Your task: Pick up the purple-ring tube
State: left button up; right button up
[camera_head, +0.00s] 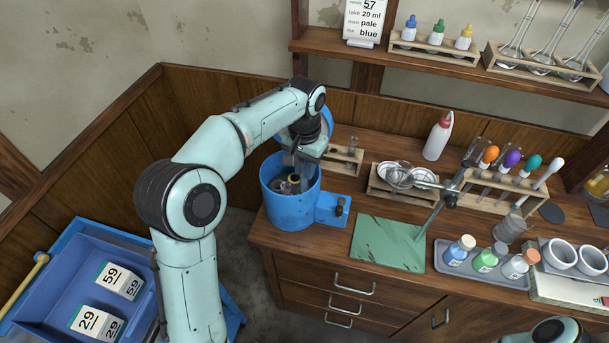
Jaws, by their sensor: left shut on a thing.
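My left gripper (296,160) reaches down over the open mouth of a blue round drum-like machine (290,206). It is shut on a narrow, pale thing that looks like a tube. The fingers and wrist hide most of it, and I cannot make out a purple ring. A dark hub with a yellowish ring (294,179) shows inside the machine just below the fingers. I cannot tell whether the held thing touches it. A small wooden rack (346,158) with glass tubes stands behind and to the right. My right gripper is out of view.
The machine's blue lid stands open behind my wrist. To the right are a green mat (388,243), a wooden holder with round dishes (404,187), a clamp stand, a rack of coloured-bulb droppers (497,186) and a grey tray of bottles (484,268). A blue bin (52,290) sits lower left.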

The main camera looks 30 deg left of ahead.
pick_arm(q)
notch_tip(320, 180, up, 11)
jog(key=shift+w+r+p, duration=0.15)
jog(key=shift+p, duration=0.95)
jog(key=shift+r, duration=0.6)
jog(key=shift+s+r, duration=0.2)
jog(key=shift+r, duration=0.05)
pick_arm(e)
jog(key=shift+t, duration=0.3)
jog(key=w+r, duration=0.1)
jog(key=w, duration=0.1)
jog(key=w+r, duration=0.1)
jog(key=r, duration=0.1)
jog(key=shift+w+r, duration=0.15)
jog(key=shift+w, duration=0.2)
pick_arm(q)
jog(key=shift+w, duration=0.1)
jog(key=shift+w+a+f, duration=0.1)
jog(key=shift+w+a, duration=0.05)
jog(key=shift+a, duration=0.1)
jog(key=w+a+f, duration=0.2)
jog(key=a+f, duration=0.2)
jog(key=shift+w+f, duration=0.2)
